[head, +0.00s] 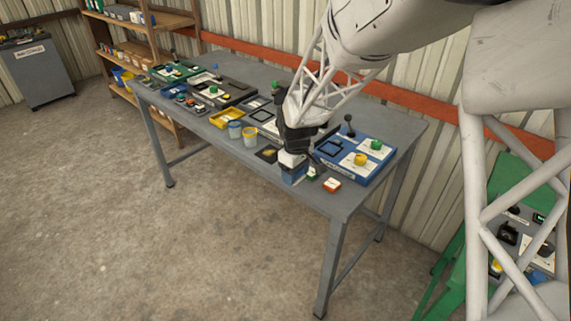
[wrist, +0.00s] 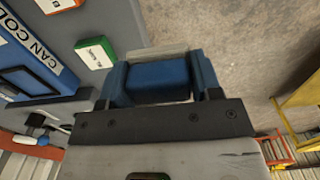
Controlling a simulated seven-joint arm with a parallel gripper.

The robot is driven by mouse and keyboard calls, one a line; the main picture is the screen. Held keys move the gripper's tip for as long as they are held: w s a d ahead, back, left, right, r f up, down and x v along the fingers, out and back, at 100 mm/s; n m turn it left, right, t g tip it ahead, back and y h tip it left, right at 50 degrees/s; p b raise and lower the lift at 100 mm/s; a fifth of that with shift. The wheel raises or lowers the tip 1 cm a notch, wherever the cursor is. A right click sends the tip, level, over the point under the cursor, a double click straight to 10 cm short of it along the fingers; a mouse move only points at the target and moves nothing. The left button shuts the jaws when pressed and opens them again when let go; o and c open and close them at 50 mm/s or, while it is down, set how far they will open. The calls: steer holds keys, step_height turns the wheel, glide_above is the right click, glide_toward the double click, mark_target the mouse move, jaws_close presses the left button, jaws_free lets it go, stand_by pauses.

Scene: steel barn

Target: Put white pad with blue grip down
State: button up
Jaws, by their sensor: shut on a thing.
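My gripper (head: 293,176) is at the front edge of the grey table (head: 335,200), with its blue fingers pointing down. In the wrist view my gripper (wrist: 160,80) is shut on the blue grip (wrist: 157,78). A pale strip of the white pad (wrist: 158,54) shows past the grip. Bare floor shows beyond the pad, and the table lies to the left in that view. In the head view the fingers hide most of the pad, and I cannot tell whether it touches the table.
A green-sided block (wrist: 96,53) and a red block (head: 331,185) lie close by. A blue tray (head: 352,158) with knobs stands just right. A dark square with a yellow piece (head: 268,153) and two cups (head: 250,136) are on the left.

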steer(key=shift+s+d+f, duration=0.1)
steer(key=shift+s, duration=0.35)
steer(key=shift+s+d+f, duration=0.1)
steer(key=shift+s, duration=0.35)
steer(key=shift+w, duration=0.1)
steer(key=w+a, duration=0.1)
steer(key=w, duration=0.4)
steer(key=w+f, duration=0.1)
steer(key=w, duration=0.4)
steer(key=w+a, duration=0.1)
steer(key=w, duration=0.4)
steer(key=shift+w+a+f, duration=0.25)
steer(key=shift+w+a, duration=0.05)
steer(key=shift+w, duration=0.05)
steer(key=shift+f, duration=1.7)
steer(key=shift+f, duration=0.15)
